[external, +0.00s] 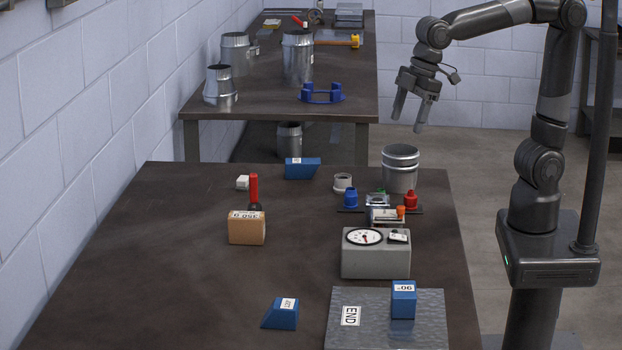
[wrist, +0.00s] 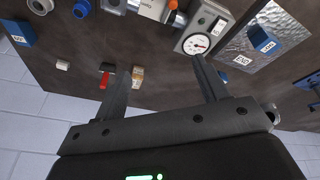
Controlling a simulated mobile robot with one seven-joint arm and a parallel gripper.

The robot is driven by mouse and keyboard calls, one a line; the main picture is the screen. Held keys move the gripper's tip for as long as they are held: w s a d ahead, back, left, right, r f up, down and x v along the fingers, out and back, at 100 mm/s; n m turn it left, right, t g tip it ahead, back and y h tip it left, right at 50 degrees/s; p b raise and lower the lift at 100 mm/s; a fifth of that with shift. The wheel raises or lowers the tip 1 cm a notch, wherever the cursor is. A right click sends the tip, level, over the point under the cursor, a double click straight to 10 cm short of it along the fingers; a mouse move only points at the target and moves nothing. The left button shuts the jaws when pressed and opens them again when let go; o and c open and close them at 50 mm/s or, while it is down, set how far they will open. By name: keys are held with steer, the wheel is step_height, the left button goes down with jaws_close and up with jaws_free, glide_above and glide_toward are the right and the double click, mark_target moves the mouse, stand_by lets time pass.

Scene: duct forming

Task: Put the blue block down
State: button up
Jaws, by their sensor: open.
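Three blue blocks show in the external view. One blue block with a white label (external: 403,302) stands upright on the metal plate marked END (external: 375,335). A second, slope-sided blue block (external: 281,314) lies on the bare table left of the plate. A third blue block (external: 302,170) lies at the table's far edge. In the wrist view the block on the plate (wrist: 263,40) is at upper right, and another blue block (wrist: 20,34) is at upper left. My gripper (external: 408,123) is open and empty, raised in the air beyond the table's far right corner, apart from every block.
A grey dial gauge box (external: 375,262) stands behind the plate. A cardboard box (external: 247,229), a red-handled tool (external: 254,190) and a metal cup (external: 400,170) stand on the near table (external: 180,240). A back table holds metal ducts (external: 297,60). The near table's left side is clear.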

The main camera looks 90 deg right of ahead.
steer(key=s+d+f+m+t, duration=0.1)
steer(key=s+d+f+m, duration=0.1)
steer(key=s+d, duration=0.4)
steer(key=s+d+f+m+t+h, duration=0.1)
steer(key=s+d+f+m, duration=0.1)
steer(key=s+d+m, duration=0.3)
steer(key=s+d, duration=0.2)
steer(key=d, duration=0.2)
steer(key=shift+s+f, duration=0.15)
steer(key=shift+s, duration=0.1)
